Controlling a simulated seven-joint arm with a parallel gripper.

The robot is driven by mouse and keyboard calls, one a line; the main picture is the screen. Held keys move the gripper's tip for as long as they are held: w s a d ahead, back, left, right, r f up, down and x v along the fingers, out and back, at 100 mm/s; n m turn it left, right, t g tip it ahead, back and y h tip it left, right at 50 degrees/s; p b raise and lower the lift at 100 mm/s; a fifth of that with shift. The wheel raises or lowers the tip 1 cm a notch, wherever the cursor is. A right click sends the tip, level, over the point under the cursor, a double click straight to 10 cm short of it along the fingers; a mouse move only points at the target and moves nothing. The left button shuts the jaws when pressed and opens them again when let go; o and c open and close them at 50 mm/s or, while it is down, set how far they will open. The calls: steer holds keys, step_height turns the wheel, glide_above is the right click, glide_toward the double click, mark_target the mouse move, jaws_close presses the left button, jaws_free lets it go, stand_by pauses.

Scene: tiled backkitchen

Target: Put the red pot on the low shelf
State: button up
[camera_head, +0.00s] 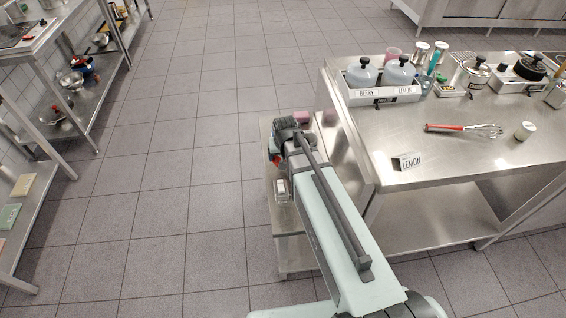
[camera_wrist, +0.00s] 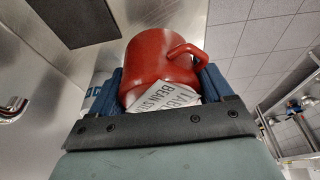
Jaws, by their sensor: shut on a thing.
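The red pot (camera_wrist: 158,58), a mug-like vessel with a side handle, fills the middle of the wrist view. My gripper (camera_wrist: 164,82) has its blue fingers on either side of it and is shut on it. A white card with printed letters (camera_wrist: 168,98) shows in front of the pot's lower part; whether it is fixed to the pot I cannot tell. In the head view only a small red patch of the pot (camera_head: 277,159) shows, as my arm hides the rest. A low steel shelf (camera_head: 297,262) lies under the small side table; another low shelf (camera_head: 75,115) is on the left rack.
A pink block (camera_head: 301,117) sits beyond my gripper. The tiled floor (camera_head: 180,170) at left is clear.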

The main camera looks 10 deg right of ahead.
steer(key=shift+f, duration=2.2)
steer(key=shift+f, duration=0.1)
steer(key=o, duration=1.3)
steer(key=shift+v, duration=6.1)
